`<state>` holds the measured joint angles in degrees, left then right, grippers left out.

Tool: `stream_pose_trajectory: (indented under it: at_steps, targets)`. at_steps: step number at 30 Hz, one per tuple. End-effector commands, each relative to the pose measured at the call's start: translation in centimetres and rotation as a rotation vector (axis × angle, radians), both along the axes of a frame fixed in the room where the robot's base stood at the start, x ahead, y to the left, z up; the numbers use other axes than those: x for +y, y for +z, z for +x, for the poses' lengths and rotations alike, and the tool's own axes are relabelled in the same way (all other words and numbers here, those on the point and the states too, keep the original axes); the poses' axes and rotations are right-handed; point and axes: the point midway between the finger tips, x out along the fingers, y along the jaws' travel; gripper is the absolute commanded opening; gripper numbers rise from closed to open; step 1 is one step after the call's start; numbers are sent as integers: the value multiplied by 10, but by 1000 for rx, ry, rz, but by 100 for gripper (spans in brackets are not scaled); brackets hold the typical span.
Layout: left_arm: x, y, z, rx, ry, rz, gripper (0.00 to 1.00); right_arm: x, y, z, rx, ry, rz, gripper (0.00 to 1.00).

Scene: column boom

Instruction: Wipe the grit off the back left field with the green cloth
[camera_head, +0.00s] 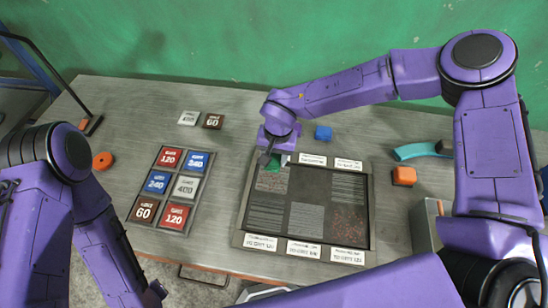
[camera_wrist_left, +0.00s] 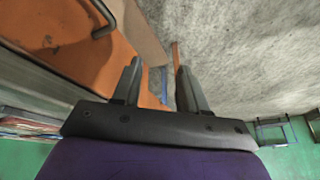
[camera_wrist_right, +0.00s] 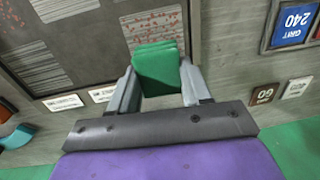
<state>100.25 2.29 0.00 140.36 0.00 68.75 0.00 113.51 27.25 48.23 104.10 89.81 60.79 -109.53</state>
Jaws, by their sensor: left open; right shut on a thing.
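The green cloth (camera_wrist_right: 157,68) is a folded block between the fingers of my right gripper (camera_wrist_right: 158,88). In the head view, the cloth (camera_head: 274,163) is over the back edge of the back left field (camera_head: 270,181), and my right gripper (camera_head: 268,158) is above it. Reddish grit specks show on that field (camera_wrist_right: 152,24) just beyond the cloth. I cannot tell whether the cloth touches the surface. The field is part of a dark framed panel (camera_head: 240,225) with several textured fields. My left gripper (camera_wrist_left: 157,85) is open and empty, low beyond the table's front edge.
The front right field (camera_head: 345,220) also has red specks. A rack of grit blocks (camera_head: 158,192) stands left of the panel, with two loose blocks (camera_head: 200,119) behind. A blue block (camera_head: 323,132), orange block (camera_head: 404,175) and teal curved piece (camera_head: 415,151) lie right.

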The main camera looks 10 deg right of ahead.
Motion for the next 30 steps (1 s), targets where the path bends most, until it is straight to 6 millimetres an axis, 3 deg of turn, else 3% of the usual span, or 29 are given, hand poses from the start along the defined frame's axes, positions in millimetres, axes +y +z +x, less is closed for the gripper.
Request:
stream_pose_trajectory:
  at_steps: [10,21,30]
  targets:
    - [0,-2,0,0,0,0,43,0,-5,0,2,0,-3,13]
    - [0,-22,0,0,0,0,43,2,-60,1,24,0,-56,13]
    - [0,-28,0,0,0,0,43,3,-76,2,31,-1,-76,13]
